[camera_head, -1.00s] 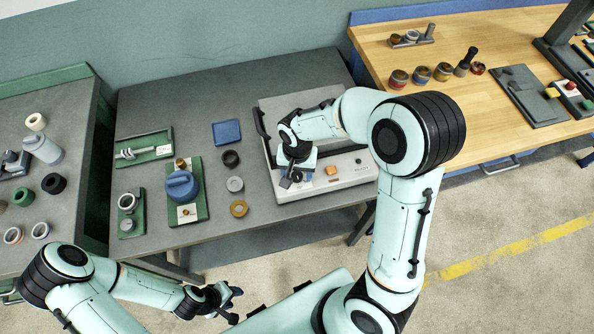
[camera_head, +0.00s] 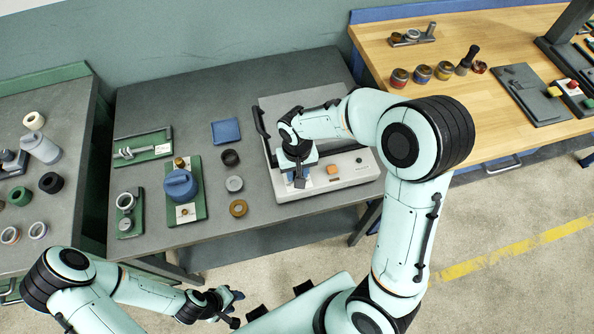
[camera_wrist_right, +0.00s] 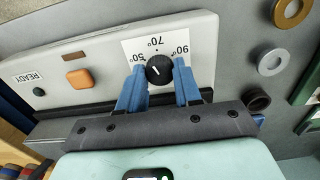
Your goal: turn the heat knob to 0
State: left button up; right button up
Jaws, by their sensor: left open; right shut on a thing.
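The heat knob (camera_wrist_right: 159,69) is a round black dial with a light pointer mark, on a white label (camera_wrist_right: 202,50) printed 50°, 70° and 90°. No 0 is readable there. My right gripper (camera_wrist_right: 160,80) has its blue fingers on either side of the knob, shut on it. In the head view the right gripper (camera_head: 299,181) is at the front of the grey machine (camera_head: 335,185), and hides the knob. My left gripper (camera_head: 231,304) is open and empty, low in front of the table, away from the machine.
An orange button (camera_wrist_right: 78,78) and a READY label (camera_wrist_right: 29,78) are on the same panel. Rings (camera_head: 238,208) and a blue pot (camera_head: 180,185) on a green base stand left of the machine. A wooden bench (camera_head: 480,110) is at right.

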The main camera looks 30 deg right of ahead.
jog(key=n, duration=0.4)
jog(key=shift+n+b, duration=0.3)
jog(key=n, duration=1)
jog(key=shift+r, duration=0.1)
pick_arm(q)
jog(key=shift+w+r+p, duration=0.35)
jog(key=shift+r+p, duration=0.05)
jog(key=shift+p, duration=0.25)
pick_arm(e)
jog(key=n, duration=0.4)
jog(key=shift+n, duration=0.4)
jog(key=o, duration=1)
jog(key=shift+o, duration=0.2)
pick_arm(q)
jog(key=shift+w+r+p, duration=0.7)
jog(key=shift+w+r, duration=0.25)
pick_arm(e)
notch_tip(320, 180, up, 13)
jog(key=shift+r, duration=0.15)
